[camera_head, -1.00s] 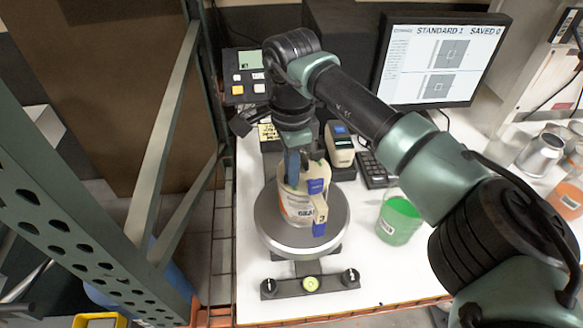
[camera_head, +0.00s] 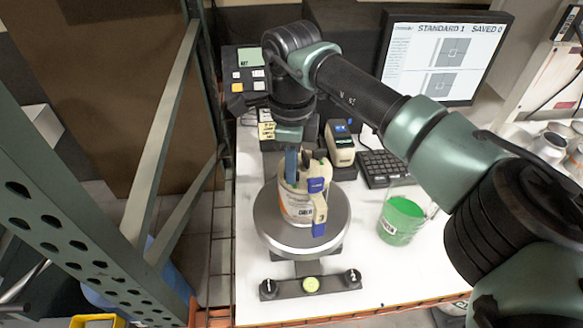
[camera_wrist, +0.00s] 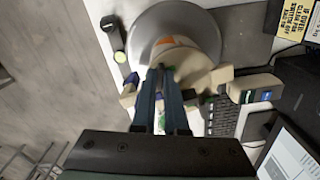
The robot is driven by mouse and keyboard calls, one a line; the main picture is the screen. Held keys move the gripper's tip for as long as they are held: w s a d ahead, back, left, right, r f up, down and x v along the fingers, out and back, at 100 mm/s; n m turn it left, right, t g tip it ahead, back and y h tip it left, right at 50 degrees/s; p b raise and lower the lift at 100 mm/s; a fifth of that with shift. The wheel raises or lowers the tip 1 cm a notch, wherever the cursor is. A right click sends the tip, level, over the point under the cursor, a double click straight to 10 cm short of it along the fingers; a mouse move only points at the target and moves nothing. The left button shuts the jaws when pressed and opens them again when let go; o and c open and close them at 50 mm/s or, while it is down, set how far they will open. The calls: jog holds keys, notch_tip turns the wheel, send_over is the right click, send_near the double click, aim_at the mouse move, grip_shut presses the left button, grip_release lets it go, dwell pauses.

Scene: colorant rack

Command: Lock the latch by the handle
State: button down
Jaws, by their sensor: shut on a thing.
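A cream container (camera_head: 290,210) with an orange and white label stands upright on the round grey plate (camera_head: 270,232). A cream latch with blue ends (camera_head: 319,207) is on its front right side. My gripper (camera_head: 292,172) comes down from above with blue fingers at the container's top. It is shut on what looks like the latch's handle, mostly hidden by the fingers. In the wrist view the fingertips (camera_wrist: 165,72) are close together at the cream container's edge (camera_wrist: 197,68). A blue end of the latch (camera_wrist: 132,79) shows left of the fingers.
A cup of green liquid (camera_head: 400,220) stands to the right of the plate. A handheld device (camera_head: 340,143), a keypad (camera_head: 385,168) and a monitor (camera_head: 443,58) are behind. A green metal frame (camera_head: 165,130) stands left. White table is clear at the front right.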

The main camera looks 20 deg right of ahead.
jog(key=m+b, duration=0.1)
jog(key=m, duration=0.4)
jog(key=shift+m, duration=0.3)
jog(key=m+b, duration=0.1)
jog(key=m, duration=0.3)
jog(key=shift+m, duration=0.4)
jog(key=c, duration=0.9)
grip_release()
jog(key=shift+c, duration=0.2)
notch_tip(320, 180, up, 13)
jog(key=b, duration=0.2)
jog(key=shift+b, duration=0.4)
